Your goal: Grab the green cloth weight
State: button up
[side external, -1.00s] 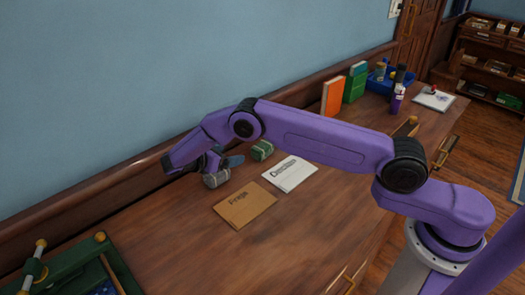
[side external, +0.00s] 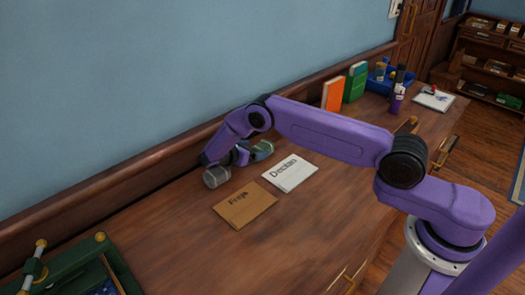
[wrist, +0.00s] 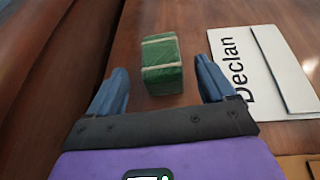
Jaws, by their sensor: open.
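The green cloth weight (wrist: 162,66) is a small wrapped block with pale bands, lying on the wooden desktop. In the wrist view it sits between and slightly beyond the two blue fingers of my gripper (wrist: 161,82), with a gap on each side. My gripper is open and empty. In the side external view my gripper (side external: 250,154) is low beside the green weight (side external: 266,145), and a finger partly hides it.
A white "Declan" envelope (wrist: 262,72) lies right of the weight in the wrist view. A brown "Freja" envelope (side external: 245,204) lies nearer the front. Orange (side external: 333,95) and green books (side external: 355,83) and a blue bin (side external: 388,77) stand further back. The wall edge runs close behind.

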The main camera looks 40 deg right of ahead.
aim_at(262, 146)
jog(key=shift+r+x, duration=0.2)
jog(key=shift+x, duration=2.5)
jog(key=shift+r, duration=0.1)
jog(key=c, duration=1.5)
jog(key=shift+r, duration=0.1)
